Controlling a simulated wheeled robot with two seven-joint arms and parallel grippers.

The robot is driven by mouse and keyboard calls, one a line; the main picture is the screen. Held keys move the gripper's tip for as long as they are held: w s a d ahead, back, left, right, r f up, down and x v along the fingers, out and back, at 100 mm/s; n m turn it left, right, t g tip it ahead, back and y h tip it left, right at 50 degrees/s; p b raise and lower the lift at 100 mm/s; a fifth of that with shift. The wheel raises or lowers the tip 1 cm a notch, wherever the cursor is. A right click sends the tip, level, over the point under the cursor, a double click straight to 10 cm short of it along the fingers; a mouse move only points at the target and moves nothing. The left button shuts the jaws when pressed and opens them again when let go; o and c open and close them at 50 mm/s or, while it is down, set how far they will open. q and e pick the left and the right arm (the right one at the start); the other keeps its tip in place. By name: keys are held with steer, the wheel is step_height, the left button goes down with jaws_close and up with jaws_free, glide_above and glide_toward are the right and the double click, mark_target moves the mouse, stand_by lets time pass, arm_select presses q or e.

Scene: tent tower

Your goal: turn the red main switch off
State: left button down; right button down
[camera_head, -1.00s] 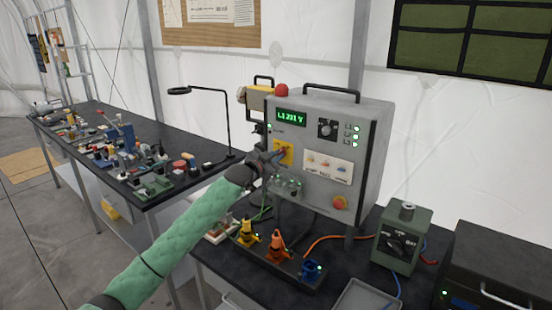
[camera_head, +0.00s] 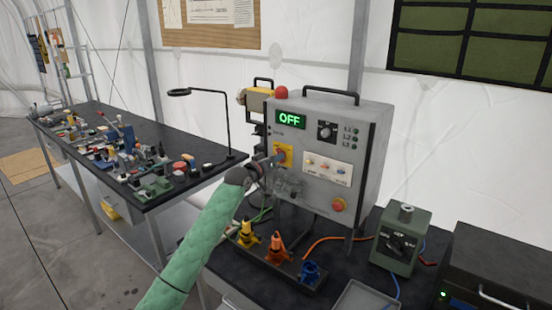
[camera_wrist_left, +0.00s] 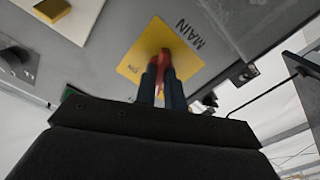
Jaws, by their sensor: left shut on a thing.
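The red main switch (camera_wrist_left: 164,60) sits on a yellow plate (camera_wrist_left: 150,42) marked MAIN in the left wrist view. In the head view the yellow plate (camera_head: 283,154) is on the front of a grey power box (camera_head: 372,135). The display (camera_head: 290,119) reads OFF in green. My left gripper (camera_head: 275,158) is at the plate, its two dark fingers (camera_wrist_left: 161,88) shut on the red handle, which shows between and just past their tips. The fingers hide part of the handle. My right gripper is not in view.
Below the box are yellow, orange and blue plugs (camera_head: 277,247) in a dark strip. A green device (camera_head: 402,238) and a black case (camera_head: 500,265) stand to the right. A cluttered bench (camera_head: 190,180) with a lamp (camera_head: 222,115) is at left.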

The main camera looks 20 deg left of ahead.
arm_select(q)
steer(key=n+p, duration=0.1)
steer(key=n, duration=0.2)
steer(key=shift+n, duration=0.3)
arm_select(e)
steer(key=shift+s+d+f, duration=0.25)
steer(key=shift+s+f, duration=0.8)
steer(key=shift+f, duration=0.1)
arm_select(q)
steer(key=c, duration=1.5)
jaws_free()
steer(key=shift+a, duration=0.1)
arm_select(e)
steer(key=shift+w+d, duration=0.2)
arm_select(q)
steer(key=shift+s, duration=0.15)
